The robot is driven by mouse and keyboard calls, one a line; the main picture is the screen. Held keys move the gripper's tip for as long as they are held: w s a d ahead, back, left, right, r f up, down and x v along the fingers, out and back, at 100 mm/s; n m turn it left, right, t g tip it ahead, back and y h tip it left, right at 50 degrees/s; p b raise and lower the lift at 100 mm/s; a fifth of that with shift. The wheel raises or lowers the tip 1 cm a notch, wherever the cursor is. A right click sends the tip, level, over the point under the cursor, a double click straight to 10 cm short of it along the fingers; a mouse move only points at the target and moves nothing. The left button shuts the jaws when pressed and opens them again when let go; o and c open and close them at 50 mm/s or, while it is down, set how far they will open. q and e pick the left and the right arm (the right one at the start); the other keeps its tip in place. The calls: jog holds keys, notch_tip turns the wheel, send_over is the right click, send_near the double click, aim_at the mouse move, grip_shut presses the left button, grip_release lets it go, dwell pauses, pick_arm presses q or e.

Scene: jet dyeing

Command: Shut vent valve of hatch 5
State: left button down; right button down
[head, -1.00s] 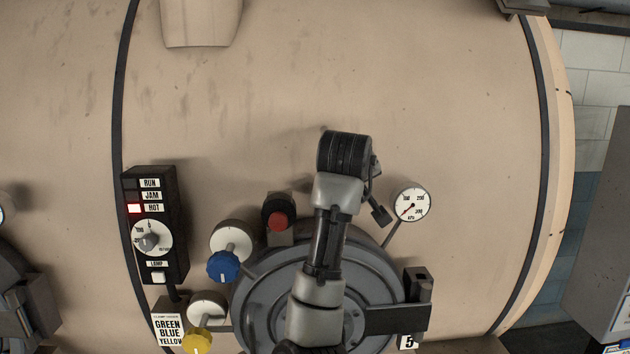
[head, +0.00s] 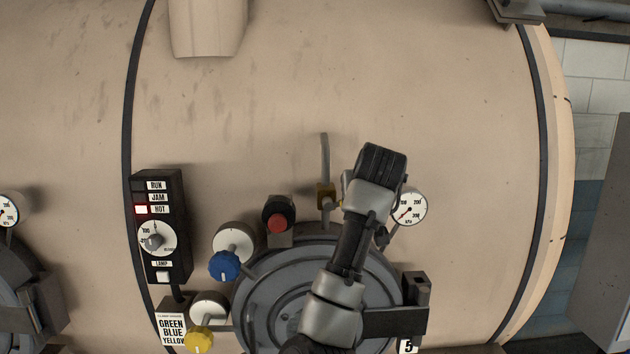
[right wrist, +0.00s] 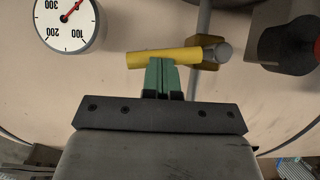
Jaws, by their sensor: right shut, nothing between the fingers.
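The vent valve is a brass body (head: 326,193) on a thin upright grey pipe (head: 325,155) above hatch 5 (head: 262,290) in the head view. The right wrist view shows the brass body (right wrist: 208,56) with its yellow lever (right wrist: 160,57) lying crosswise to the pipe, pointing toward the pressure gauge. My right gripper (right wrist: 161,65) is shut and empty. In the head view my arm hides the fingers and most of the lever. My left gripper is not in view.
The pressure gauge (head: 409,207) is close right of my wrist. A red button (head: 278,222), blue knob (head: 224,266) and yellow knob (head: 199,340) are left of the valve. A control box (head: 163,225) has its HOT lamp lit.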

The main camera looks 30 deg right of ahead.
jog(key=shift+d+f+y, duration=0.1)
jog(key=shift+f+y, duration=0.15)
jog(key=shift+y, duration=0.05)
dwell(0.5)
dwell(0.4)
